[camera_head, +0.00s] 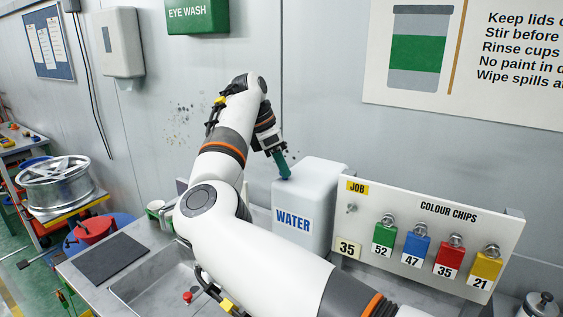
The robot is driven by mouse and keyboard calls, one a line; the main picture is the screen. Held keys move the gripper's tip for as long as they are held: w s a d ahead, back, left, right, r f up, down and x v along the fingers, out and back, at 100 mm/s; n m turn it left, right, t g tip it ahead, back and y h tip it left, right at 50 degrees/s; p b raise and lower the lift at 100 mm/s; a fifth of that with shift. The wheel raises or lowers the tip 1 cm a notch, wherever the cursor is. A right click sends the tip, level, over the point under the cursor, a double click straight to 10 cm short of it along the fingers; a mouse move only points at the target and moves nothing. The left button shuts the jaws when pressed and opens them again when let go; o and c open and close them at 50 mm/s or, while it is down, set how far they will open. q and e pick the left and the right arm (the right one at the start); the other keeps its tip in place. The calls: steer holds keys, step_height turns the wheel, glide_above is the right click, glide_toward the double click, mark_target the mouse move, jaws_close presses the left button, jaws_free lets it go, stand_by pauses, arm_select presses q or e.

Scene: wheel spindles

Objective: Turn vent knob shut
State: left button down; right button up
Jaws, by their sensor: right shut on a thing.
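A white container labelled WATER (318,200) stands on the metal bench against the wall. A dark teal piece, apparently the vent knob (282,164), stands at a tilt over the left part of the container's top. My right gripper (274,149) comes down onto it from the upper left and is shut on its upper end. The lower end of the knob meets the container top. The fingertips are small and partly dark, so the exact grip is hard to see. My left gripper is not in view.
Right of the container, a colour-chip board (430,232) carries several hanging tags. A sink (150,285) and dark mat (110,257) lie left of my arm. A red pot (95,229) and a metal wheel (55,184) are farther left. My right arm hides the bench middle.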

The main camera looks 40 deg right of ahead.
steer(key=shift+r, duration=0.1)
steer(key=o, duration=1)
steer(key=shift+w+a+r+b, duration=0.2)
steer(key=shift+r+b, duration=0.1)
steer(key=shift+r, duration=0.1)
steer(key=shift+v, duration=5.5)
